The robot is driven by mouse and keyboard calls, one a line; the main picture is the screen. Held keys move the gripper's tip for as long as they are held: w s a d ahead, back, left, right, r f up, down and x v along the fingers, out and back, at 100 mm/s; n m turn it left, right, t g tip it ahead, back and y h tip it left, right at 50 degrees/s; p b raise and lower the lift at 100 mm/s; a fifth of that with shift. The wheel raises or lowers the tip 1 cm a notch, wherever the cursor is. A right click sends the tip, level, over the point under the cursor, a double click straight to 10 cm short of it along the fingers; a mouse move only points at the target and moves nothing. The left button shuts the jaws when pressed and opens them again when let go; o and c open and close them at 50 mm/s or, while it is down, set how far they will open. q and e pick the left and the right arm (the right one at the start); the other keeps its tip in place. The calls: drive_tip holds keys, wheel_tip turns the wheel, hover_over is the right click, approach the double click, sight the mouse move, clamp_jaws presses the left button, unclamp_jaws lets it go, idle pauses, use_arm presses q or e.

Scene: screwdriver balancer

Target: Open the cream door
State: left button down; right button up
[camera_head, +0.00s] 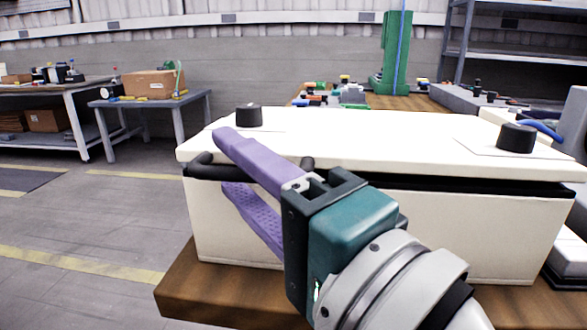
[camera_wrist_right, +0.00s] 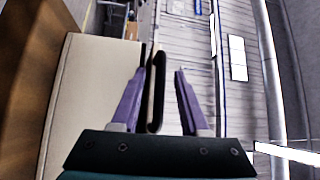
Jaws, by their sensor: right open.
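The cream door (camera_head: 385,130) is the flat lid on top of a cream box (camera_head: 470,235), with a dark gap along its front edge. It lies level. A black bar handle (camera_head: 200,168) is at the lid's front left, partly hidden by my right gripper. My right gripper (camera_head: 223,162) is open, with one purple finger above the handle and one below. In the right wrist view the handle (camera_wrist_right: 157,92) stands between the two spread fingers (camera_wrist_right: 160,72), and a gap shows at the right finger. Contact at the left finger cannot be told. My left gripper is not in view.
Black round knobs sit on the lid at left (camera_head: 248,115) and right (camera_head: 515,137). The box stands on a wooden bench (camera_head: 220,295). Behind are small parts and a green column (camera_head: 397,55). The floor at left is free before a grey table (camera_head: 150,103).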

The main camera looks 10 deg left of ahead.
drive_tip(key=shift+c, duration=0.3)
clamp_jaws()
idle(1.1)
